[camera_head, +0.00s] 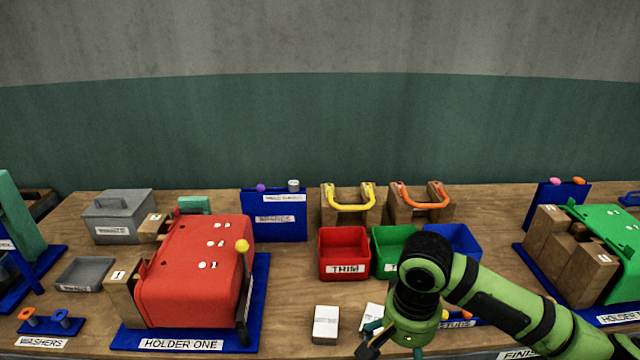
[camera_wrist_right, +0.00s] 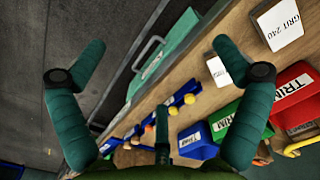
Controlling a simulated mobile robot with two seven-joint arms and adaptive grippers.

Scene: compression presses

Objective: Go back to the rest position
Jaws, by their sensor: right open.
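My right arm (camera_head: 500,300) comes in from the right in the head view, bent over the front middle of the bench. Its gripper (camera_head: 375,345) points down near the front edge, partly hidden by the wrist. In the right wrist view this gripper (camera_wrist_right: 160,55) has its fingers wide apart with nothing held between them. A white-topped grit block (camera_head: 326,324) lies left of the gripper; a second white-topped block (camera_head: 372,316) is close beside it, partly covered by the arm. My left gripper is not in view.
Red (camera_head: 344,270), green (camera_head: 386,266) and blue (camera_head: 462,242) bins stand behind the wrist. The red press (camera_head: 195,270) is at left, the green press (camera_head: 620,240) at right. Yellow (camera_head: 350,206) and orange (camera_head: 424,204) handles stand at the back. Bench is bare between red press and bins.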

